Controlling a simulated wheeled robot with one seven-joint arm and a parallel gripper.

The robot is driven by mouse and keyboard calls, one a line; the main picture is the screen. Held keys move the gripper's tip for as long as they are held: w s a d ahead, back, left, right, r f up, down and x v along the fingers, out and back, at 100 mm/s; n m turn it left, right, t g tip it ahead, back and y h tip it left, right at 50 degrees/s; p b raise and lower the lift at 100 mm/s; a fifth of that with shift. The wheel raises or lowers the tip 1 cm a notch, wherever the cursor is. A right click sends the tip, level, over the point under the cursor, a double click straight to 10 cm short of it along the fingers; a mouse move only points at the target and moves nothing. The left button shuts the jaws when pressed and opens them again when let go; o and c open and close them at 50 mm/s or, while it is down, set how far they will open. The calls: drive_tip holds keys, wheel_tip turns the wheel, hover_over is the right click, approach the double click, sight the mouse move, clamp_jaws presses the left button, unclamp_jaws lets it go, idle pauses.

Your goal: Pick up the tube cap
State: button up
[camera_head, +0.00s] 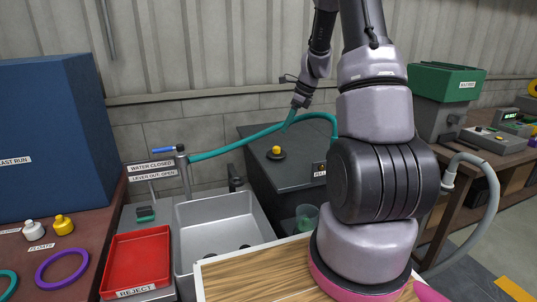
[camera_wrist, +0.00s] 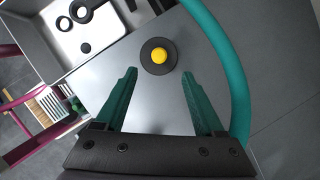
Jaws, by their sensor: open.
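The tube cap, a black disc with a yellow knob (camera_head: 277,153), sits on top of the dark grey cabinet (camera_head: 255,180). In the wrist view the cap (camera_wrist: 159,56) lies just ahead of the fingertips, roughly centred between them. My gripper (camera_wrist: 158,76) has two green fingers spread apart with nothing between them. In the head view my gripper (camera_head: 292,115) points down above the cabinet, higher than the cap and slightly right of it. The fingers are small there and hard to tell from the hose.
A teal hose (camera_head: 232,145) arches from the tap across the cabinet; it curves close by the right finger in the wrist view (camera_wrist: 238,75). A sink (camera_head: 220,215) and red reject tray (camera_head: 137,262) stand left. A green cup (camera_head: 307,216) is near the cabinet.

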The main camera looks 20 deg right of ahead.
hover_over(277, 147)
drive_tip(key=s+d, duration=0.1)
drive_tip(key=d, duration=0.1)
wheel_tip(277, 147, down, 4)
drive_tip(key=shift+s+a+f, duration=0.15)
drive_tip(key=shift+f, duration=0.05)
drive_tip(key=shift+x, duration=2.6)
drive_tip(key=shift+s, duration=0.1)
clamp_jaws()
